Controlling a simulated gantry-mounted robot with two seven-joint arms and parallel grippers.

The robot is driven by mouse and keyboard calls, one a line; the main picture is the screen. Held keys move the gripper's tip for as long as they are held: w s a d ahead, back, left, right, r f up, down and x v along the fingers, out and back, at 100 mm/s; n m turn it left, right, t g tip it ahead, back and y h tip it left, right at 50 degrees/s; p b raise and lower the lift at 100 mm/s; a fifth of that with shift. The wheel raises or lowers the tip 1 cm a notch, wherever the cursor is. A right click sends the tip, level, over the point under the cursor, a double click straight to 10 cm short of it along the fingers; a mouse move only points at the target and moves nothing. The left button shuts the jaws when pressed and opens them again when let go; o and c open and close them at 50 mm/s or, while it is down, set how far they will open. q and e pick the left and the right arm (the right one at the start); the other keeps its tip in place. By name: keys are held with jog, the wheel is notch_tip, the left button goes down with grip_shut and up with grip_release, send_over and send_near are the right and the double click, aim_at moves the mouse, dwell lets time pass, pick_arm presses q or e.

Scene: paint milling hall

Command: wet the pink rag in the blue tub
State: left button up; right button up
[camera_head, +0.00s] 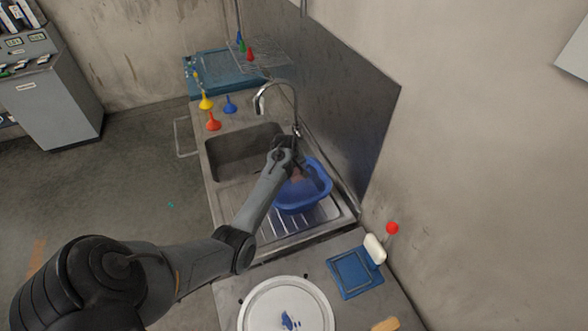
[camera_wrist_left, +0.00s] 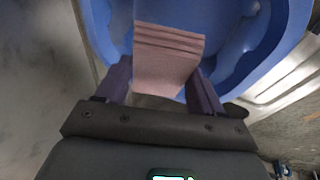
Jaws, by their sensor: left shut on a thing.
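The blue tub (camera_head: 315,193) stands on the ribbed drainboard at the right end of the sink unit. My left gripper (camera_head: 293,166) is over the tub, pointing down into it. In the left wrist view the left gripper (camera_wrist_left: 163,82) is shut on the pink rag (camera_wrist_left: 170,50), which has a few folds and hangs between the fingers. The tub (camera_wrist_left: 292,40) spreads around and below the rag there. In the head view the rag is mostly hidden behind the gripper. I cannot tell whether it touches water. My right gripper is not in view.
The sink basin (camera_head: 235,160) and the curved tap (camera_head: 285,88) are beside the tub. Yellow (camera_head: 206,102), red (camera_head: 213,122) and blue (camera_head: 230,105) funnels stand behind. A blue tray (camera_head: 345,277), white brush-like item (camera_head: 374,249) and round white lid (camera_head: 270,308) are in front.

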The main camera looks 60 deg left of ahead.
pick_arm(q)
notch_tip(320, 180, down, 2)
jog(key=shift+f+b, duration=0.1)
jog(key=shift+b, duration=0.65)
notch_tip(320, 180, down, 4)
jog(key=shift+r+b, duration=0.1)
jog(key=shift+b, duration=0.75)
